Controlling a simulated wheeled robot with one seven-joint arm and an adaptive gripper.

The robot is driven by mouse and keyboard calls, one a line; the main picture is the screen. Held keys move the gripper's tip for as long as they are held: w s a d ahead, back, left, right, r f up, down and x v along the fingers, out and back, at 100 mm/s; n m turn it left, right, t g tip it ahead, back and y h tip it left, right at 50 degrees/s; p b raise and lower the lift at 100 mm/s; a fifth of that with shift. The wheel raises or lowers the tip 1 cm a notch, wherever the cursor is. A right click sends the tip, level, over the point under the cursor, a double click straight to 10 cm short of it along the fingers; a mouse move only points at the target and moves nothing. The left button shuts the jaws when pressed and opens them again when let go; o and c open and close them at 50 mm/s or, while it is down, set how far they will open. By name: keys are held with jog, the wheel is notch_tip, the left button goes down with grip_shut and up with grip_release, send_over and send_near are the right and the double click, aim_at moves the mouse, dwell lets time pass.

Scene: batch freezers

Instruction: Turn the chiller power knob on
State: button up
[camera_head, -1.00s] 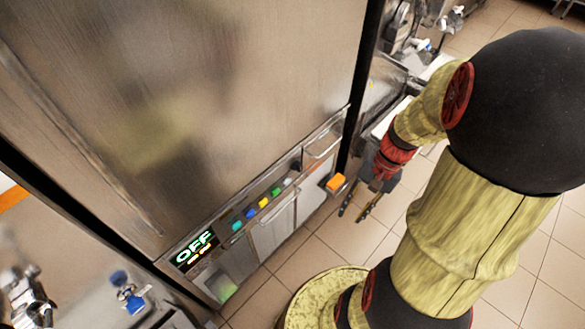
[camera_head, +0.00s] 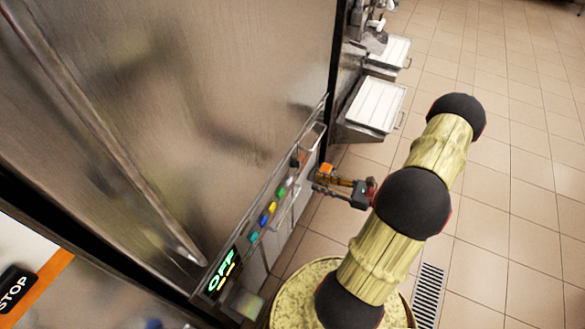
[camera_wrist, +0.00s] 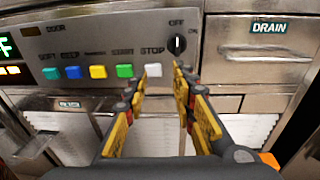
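The black round knob (camera_wrist: 177,45) is on the grey control panel (camera_wrist: 215,42) in the wrist view. Its white mark stands upright, pointing to the "OFF" label above it. My gripper (camera_wrist: 162,78) is open and empty, just below the knob. Its fingertips have a gap between them, and the right one is closest to the knob's underside. In the head view my gripper (camera_head: 318,184) is by the right end of the panel. The display (camera_head: 222,272) there reads "OFF" in green. The knob is hard to make out in the head view.
Several coloured buttons, among them a yellow one (camera_wrist: 98,72) and a white STOP button (camera_wrist: 153,70), line the panel left of the knob. A DRAIN drawer (camera_wrist: 255,70) is at its right. An orange block (camera_head: 326,169) sits close to my gripper. Tiled floor (camera_head: 480,180) is open at right.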

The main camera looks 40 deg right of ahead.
aim_at(296, 164)
jog(key=w+r+t+h+b, duration=0.1)
jog(key=w+r, duration=0.1)
jog(key=w, duration=0.6)
jog(key=shift+w+a+m+b, duration=0.15)
jog(key=shift+a+m+b, duration=0.25)
jog(key=shift+c, duration=0.4)
grip_shut()
